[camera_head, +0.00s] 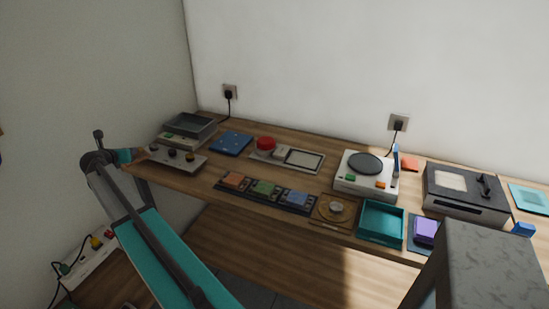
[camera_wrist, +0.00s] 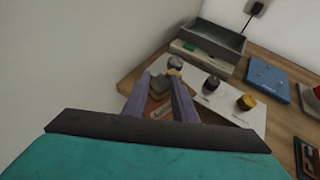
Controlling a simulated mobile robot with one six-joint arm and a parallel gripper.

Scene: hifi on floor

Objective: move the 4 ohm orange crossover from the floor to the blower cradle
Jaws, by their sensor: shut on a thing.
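My gripper (camera_wrist: 160,98) is shut on a small orange-brown block, the orange crossover (camera_wrist: 158,86), seen between its two grey fingers in the wrist view. Its label is too small to read. In the head view my gripper (camera_head: 139,154) is at the left end of the table, beside a pale panel with several knobs (camera_head: 176,160). I cannot tell whether the block touches the panel. Behind the panel stands a grey open-topped tray unit with a green button (camera_head: 190,126), also in the wrist view (camera_wrist: 208,47). No cradle is clearly marked as the blower's.
A blue board (camera_head: 231,143) lies right of the tray unit. A dark rack (camera_head: 265,191) holds orange, green and blue modules near the front edge. A turntable (camera_head: 367,172), teal bin (camera_head: 381,223) and dark box (camera_head: 466,190) stand right. A power strip (camera_head: 85,255) lies below.

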